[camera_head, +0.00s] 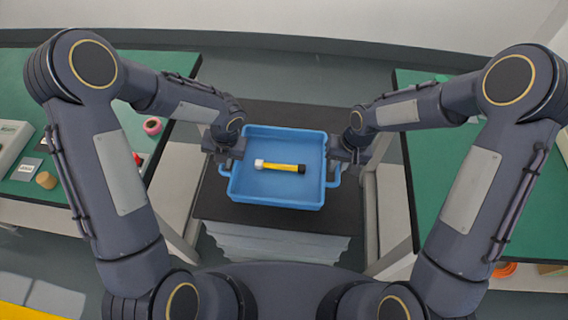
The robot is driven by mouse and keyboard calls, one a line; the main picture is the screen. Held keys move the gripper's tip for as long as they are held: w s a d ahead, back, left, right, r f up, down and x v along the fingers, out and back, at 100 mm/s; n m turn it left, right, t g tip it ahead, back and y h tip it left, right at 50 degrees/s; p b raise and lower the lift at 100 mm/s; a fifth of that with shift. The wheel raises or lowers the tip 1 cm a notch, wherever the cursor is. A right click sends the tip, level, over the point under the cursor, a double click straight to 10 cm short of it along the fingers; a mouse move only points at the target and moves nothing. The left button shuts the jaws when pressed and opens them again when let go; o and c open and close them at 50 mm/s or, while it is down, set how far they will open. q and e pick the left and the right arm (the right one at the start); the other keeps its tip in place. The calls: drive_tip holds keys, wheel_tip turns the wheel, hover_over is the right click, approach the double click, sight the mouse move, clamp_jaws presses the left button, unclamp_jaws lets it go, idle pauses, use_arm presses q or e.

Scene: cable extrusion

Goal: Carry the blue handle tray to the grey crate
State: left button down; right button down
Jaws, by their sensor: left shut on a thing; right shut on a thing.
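The blue handle tray (247,190) is in the middle of the head view, level, with a handle on its left and right sides. A yellow cylinder with a white end and a black end (278,167) lies inside it. My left gripper (226,162) is shut on the tray's left side, and my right gripper (338,164) is shut on its right side. The arms partly hide both grips. The tray is over a dark flat surface (215,205); I cannot tell whether it touches it. A light grey ribbed body (280,245) shows below; I cannot tell whether it is the grey crate.
Green-topped tables stand at left (20,75) and right (425,165). The left one holds a pink ring-shaped thing (152,126), a tan round piece (46,180) and a pale box (10,142). An orange round thing (504,269) is low at right. Grey floor is open behind the dark surface.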

sight(227, 177)
use_arm(q)
drive_tip(key=shift+f, duration=0.65)
use_arm(e)
drive_tip(key=shift+f, duration=0.65)
use_arm(q)
drive_tip(key=shift+f, duration=0.15)
use_arm(e)
drive_tip(key=shift+f, duration=0.1)
